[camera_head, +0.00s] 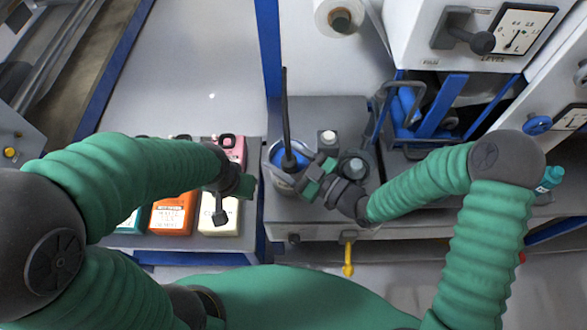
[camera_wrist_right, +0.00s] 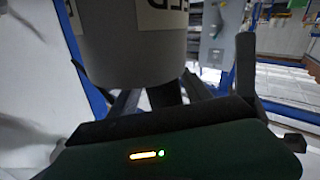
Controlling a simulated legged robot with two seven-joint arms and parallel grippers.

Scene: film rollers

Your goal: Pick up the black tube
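The black tube (camera_head: 285,110) stands upright, its lower end in a round container with blue inside (camera_head: 276,156) on the grey bench. My right gripper (camera_head: 312,174) is just right of the container, its two fingers apart and with nothing seen held between them. In the right wrist view, the fingers (camera_wrist_right: 160,98) spread below a large grey lettered cylinder (camera_wrist_right: 135,40), which looks like the container; the tube cannot be made out there. My left gripper (camera_head: 226,196) hangs over the bottles at the left, and its finger opening is unclear.
Orange (camera_head: 172,215) and cream (camera_head: 218,215) bottles stand on the left bench. A small dark jar with a pale lid (camera_head: 328,138) and a round dark item (camera_head: 354,167) sit right of the container. A blue post (camera_head: 270,50) rises behind. Blue-handled machinery (camera_head: 425,110) is farther right.

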